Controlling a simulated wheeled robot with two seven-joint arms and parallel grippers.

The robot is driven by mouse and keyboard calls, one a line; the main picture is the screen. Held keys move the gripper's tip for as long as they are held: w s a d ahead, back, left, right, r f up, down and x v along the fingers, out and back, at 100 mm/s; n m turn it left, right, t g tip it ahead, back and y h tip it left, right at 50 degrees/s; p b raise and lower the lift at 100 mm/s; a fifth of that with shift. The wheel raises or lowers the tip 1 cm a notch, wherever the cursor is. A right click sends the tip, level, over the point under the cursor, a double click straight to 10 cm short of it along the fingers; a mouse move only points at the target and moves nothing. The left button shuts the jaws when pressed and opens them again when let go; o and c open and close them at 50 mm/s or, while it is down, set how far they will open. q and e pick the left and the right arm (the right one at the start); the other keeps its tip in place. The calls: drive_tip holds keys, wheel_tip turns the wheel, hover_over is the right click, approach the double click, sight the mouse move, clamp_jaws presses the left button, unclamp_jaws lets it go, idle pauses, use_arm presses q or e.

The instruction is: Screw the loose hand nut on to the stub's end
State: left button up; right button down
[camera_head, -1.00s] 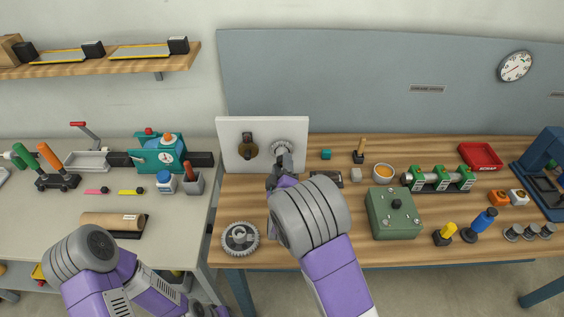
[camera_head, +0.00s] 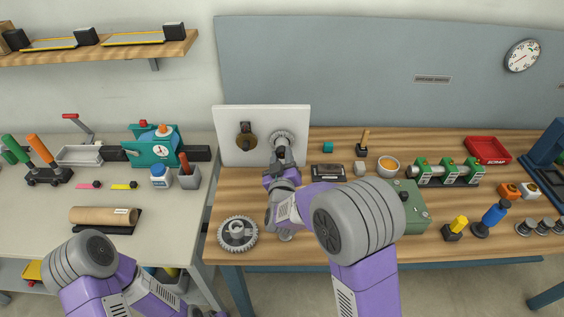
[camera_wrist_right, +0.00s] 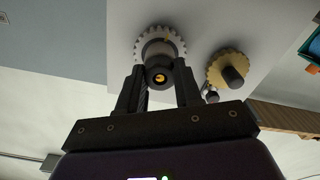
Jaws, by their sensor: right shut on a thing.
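A white upright panel (camera_head: 231,155) stands at the back of the wooden bench. The grey toothed hand nut (camera_head: 281,137) is at the panel's right half. In the wrist view the hand nut (camera_wrist_right: 146,49) shows a toothed rim and a hub, with a dark round end and yellow centre facing me. My right gripper (camera_head: 284,158) is shut on the hub; its fingers also show in the wrist view (camera_wrist_right: 160,86), one on each side. The stub behind is hidden, so I cannot tell how the threads sit. My left arm shows at lower left; its gripper is not clearly visible.
A green box (camera_head: 413,218) stands right of my forearm. Some bare wood lies left of my wrist.

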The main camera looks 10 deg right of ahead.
drive_tip(key=m+b, duration=0.2)
drive_tip(key=m, duration=0.1)
drive_tip(key=shift+f+b, duration=0.1)
drive_tip(key=shift+b, duration=0.2)
drive_tip(key=c, duration=0.7)
unclamp_jaws()
wheel_tip(320, 180, up, 10)
drive_tip(key=p, duration=0.4)
drive_tip(key=shift+p, duration=0.3)
